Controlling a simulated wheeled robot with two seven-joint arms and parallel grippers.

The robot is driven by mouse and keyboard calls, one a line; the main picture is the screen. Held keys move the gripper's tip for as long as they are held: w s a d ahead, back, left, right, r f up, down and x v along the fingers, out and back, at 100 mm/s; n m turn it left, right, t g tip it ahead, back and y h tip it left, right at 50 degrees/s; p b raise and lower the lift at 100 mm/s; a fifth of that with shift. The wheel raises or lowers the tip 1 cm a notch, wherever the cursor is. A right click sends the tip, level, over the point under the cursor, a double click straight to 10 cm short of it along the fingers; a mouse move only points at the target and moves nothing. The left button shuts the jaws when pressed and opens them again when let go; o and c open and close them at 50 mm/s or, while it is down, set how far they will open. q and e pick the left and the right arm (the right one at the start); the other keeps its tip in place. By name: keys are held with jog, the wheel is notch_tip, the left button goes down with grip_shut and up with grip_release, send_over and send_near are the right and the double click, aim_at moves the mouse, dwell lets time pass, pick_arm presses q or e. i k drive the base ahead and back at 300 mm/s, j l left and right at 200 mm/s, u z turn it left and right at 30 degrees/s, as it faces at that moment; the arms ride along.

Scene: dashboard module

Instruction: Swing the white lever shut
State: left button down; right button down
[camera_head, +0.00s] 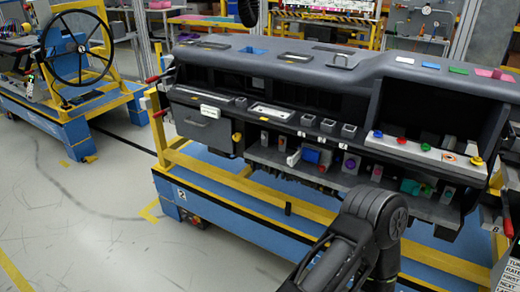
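The dark grey dashboard module (275,70) stands on a blue and yellow wheeled frame in the camera_head view. A small white part (293,158), which may be the white lever, sits on the lower shelf beside a blue block (312,156). It is too small to tell how far it is swung. A dark arm link of mine rises from the bottom, right of centre, in front of the frame. Neither of my grippers can be made out.
The frame's yellow rail (250,188) runs along the front below the shelf. A grey drawer with a white label (210,111) is at the module's left. A cart with a black steering wheel (80,48) stands at the far left. The floor at front left is clear.

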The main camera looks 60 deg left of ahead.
aim_at(291, 161)
jog(key=k+j+u, duration=0.15)
jog(key=j, duration=0.55)
jog(key=k+j+u, duration=0.15)
jog(key=j, duration=0.55)
jog(key=k+j+u, duration=0.15)
jog(key=j, duration=0.6)
jog(key=k+j+u, duration=0.15)
jog(key=j, duration=0.6)
jog(key=i, duration=0.05)
